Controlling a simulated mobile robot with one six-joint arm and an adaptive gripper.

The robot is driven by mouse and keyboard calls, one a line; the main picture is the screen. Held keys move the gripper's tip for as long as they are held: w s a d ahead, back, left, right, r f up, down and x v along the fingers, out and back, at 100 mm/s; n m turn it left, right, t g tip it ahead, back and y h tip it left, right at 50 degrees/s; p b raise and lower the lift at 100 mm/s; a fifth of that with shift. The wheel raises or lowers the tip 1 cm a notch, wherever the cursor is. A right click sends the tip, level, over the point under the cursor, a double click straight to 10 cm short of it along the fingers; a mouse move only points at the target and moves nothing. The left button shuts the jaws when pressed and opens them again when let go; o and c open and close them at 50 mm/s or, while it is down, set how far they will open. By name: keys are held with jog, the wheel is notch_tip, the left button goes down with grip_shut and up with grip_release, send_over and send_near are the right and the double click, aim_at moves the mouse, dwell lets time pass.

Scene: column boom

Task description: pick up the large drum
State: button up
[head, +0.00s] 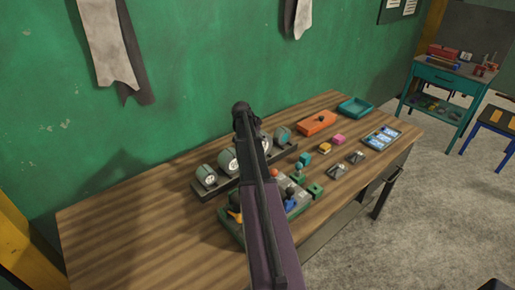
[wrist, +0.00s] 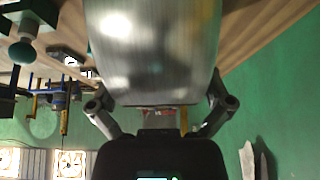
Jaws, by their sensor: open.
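A large, shiny grey metal drum (wrist: 150,55) fills the upper middle of the wrist view. My gripper (wrist: 160,104) is open, with one finger at each side of the drum's near end; whether they touch it I cannot tell. In the head view a row of drums with pale round faces lies in a dark rack on the bench. My arm crosses this row, hiding its middle and my gripper. A drum (head: 266,143) shows partly just right of my arm, another (head: 228,160) just left. Which one is between my fingers I cannot tell there.
The wooden bench (head: 150,230) also holds a smaller drum (head: 206,175), a teal drum (head: 282,135), a green tray with knobs (head: 230,228), an orange box (head: 317,122) and several small blocks. The green wall stands close behind. The bench's left part is clear.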

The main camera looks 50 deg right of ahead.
dwell(0.5)
jog(key=c, duration=1.1)
jog(key=shift+r, duration=0.15)
notch_tip(320, 180, up, 10)
jog(key=p, duration=1)
jog(key=shift+f, duration=0.2)
